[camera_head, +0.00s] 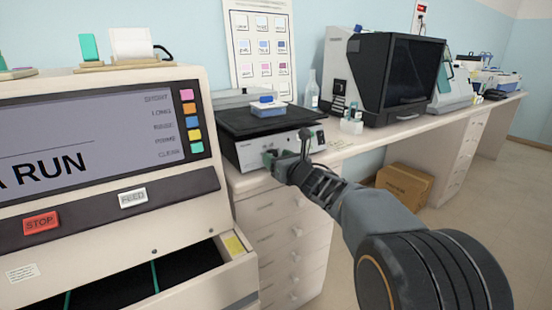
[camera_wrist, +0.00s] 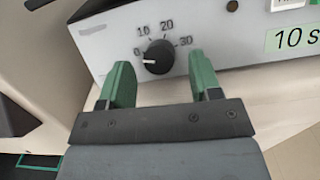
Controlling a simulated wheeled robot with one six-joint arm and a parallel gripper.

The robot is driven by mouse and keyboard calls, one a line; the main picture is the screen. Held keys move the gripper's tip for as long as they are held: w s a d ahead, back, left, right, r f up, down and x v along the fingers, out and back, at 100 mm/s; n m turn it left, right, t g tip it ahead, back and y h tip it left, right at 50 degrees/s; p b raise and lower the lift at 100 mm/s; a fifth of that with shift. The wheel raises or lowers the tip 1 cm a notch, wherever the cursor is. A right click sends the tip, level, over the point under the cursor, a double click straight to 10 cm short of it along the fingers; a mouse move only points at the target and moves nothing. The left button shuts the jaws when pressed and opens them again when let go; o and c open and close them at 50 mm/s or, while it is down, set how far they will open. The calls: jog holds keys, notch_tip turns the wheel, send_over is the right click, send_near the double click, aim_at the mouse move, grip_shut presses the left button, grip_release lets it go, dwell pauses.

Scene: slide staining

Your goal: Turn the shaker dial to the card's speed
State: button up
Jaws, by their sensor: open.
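The shaker (camera_head: 268,138) stands on the bench, with a black platform on top and a pale front panel. In the wrist view its black dial (camera_wrist: 158,57) has a white pointer mark toward the left, near the 0. The printed scale reads 0, 10, 20 and 30. My gripper (camera_wrist: 163,80) is open, with one green finger to the left of the dial and one to the right, both apart from it. In the head view my gripper (camera_head: 270,160) is at the shaker's front and hides the dial. I cannot make out a speed card.
A green label (camera_wrist: 292,38) reading "10 s", cut off at the edge, is on the panel right of the dial. A blue-lidded box (camera_head: 267,107) sits on the platform. A large machine (camera_head: 105,150) with an open drawer stands left. A cardboard box (camera_head: 405,184) is on the floor.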

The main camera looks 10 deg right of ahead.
jog(key=shift+w+a, duration=0.2)
jog(key=shift+w, duration=0.35)
jog(key=c, duration=0.9)
